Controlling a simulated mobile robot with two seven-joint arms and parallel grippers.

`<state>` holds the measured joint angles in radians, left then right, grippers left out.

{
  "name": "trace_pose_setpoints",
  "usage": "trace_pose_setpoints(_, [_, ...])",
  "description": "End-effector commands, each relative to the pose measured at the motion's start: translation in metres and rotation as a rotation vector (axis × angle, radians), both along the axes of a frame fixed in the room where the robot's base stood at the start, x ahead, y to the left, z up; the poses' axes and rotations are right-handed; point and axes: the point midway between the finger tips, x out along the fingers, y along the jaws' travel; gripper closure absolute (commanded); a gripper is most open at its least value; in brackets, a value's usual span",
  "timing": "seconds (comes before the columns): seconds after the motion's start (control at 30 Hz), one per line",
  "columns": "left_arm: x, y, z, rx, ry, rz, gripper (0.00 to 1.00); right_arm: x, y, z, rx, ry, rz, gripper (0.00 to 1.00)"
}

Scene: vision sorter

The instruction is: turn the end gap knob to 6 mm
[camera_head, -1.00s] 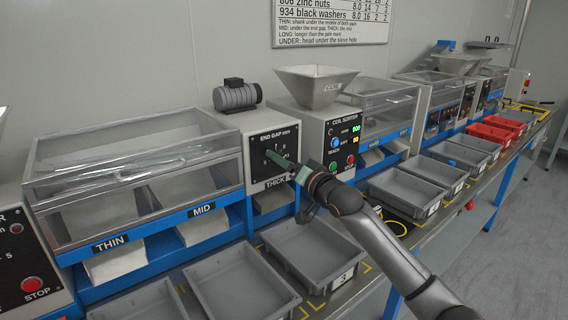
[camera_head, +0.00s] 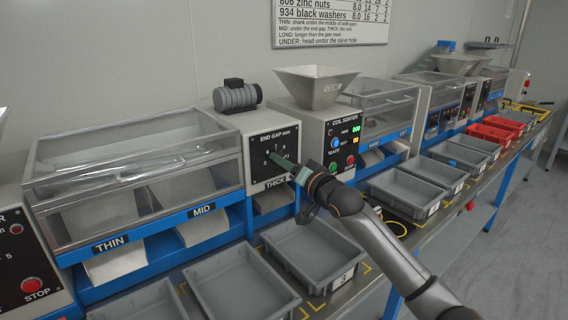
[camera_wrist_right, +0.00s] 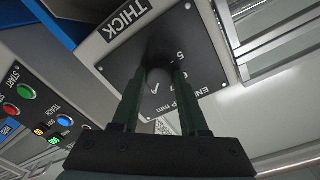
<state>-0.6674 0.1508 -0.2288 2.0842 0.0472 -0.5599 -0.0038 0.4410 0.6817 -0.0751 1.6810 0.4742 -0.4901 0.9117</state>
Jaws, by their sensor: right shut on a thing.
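The end gap knob (camera_wrist_right: 165,45) is a dark, round knob on the black dial plate (camera_head: 271,157) of the panel marked END GAP mm. In the right wrist view the fingers of my right gripper (camera_wrist_right: 158,75) are shut on the knob from both sides. In the head view the right gripper (camera_head: 280,161) reaches the dial from the right and hides most of the knob. Some dial numbers show, including a 5 in the wrist view, but the pointer's setting cannot be read. My left gripper is not in view.
The coil sorter panel (camera_head: 344,142) with buttons and lit displays stands right of the dial. A grey motor (camera_head: 236,96) sits above the panel. Grey bins (camera_head: 315,252) line the bench below. A clear-lidded box (camera_head: 130,165) stands at the left.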

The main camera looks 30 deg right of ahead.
Motion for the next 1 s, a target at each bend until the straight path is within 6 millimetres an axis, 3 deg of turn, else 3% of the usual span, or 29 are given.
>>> trace_pose_setpoints(0.37, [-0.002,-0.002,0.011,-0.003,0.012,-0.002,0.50,0.000,0.000,0.001,-0.100,-0.004,0.000,1.00])
trace_pose_setpoints(1.0, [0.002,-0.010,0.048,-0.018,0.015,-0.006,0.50,0.000,-0.001,0.001,-0.670,-0.050,0.000,1.00])
